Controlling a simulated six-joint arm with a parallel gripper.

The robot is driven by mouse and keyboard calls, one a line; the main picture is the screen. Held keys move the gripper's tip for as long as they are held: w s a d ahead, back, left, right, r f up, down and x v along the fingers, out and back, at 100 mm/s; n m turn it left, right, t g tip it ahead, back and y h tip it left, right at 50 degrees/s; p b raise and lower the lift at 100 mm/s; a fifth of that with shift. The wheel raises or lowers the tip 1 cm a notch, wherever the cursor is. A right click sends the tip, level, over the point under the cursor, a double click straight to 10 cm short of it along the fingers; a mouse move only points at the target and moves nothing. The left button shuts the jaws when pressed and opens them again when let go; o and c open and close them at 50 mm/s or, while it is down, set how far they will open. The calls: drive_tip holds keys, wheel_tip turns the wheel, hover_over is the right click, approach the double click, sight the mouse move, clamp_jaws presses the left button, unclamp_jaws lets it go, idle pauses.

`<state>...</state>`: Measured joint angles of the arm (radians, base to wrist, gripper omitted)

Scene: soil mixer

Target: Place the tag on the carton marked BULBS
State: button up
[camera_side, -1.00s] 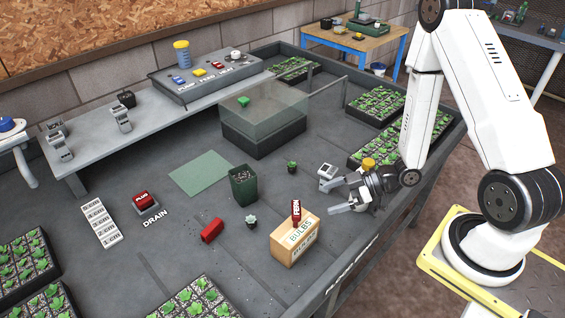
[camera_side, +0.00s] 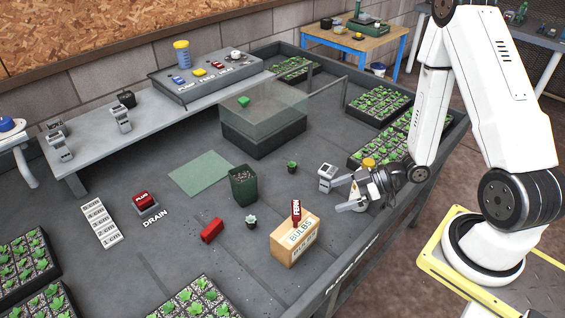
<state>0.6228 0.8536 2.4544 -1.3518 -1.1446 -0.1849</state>
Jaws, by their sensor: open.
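The BULBS carton (camera_side: 295,245) is a light tan box with dark lettering, standing near the front edge of the bench. A red tag (camera_side: 296,211) with white lettering, which seems to read FERN, stands upright at the carton's top. I cannot tell whether it rests on the top or is slotted into it. My gripper (camera_side: 343,194) is open and empty, to the right of and above the carton in the picture, apart from the tag. Its two fingers point left.
A red block (camera_side: 212,230), a small potted plant (camera_side: 251,221) and a dark green bin (camera_side: 243,186) are left of the carton. A small grey and white device (camera_side: 327,177) is close to my gripper's upper finger. Seedling trays (camera_side: 375,152) lie behind my gripper.

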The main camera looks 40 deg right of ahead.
drive_tip(key=w+d+r+m+g+h, duration=0.2)
drive_tip(key=w+d+r+m+h, duration=0.2)
drive_tip(key=h, duration=0.5)
drive_tip(key=s+a+r+m+g, duration=0.4)
drive_tip(key=s+a+r+m, duration=0.1)
drive_tip(key=a+r, duration=0.1)
drive_tip(key=shift+s+r, duration=0.25)
drive_tip(key=shift+r, duration=0.2)
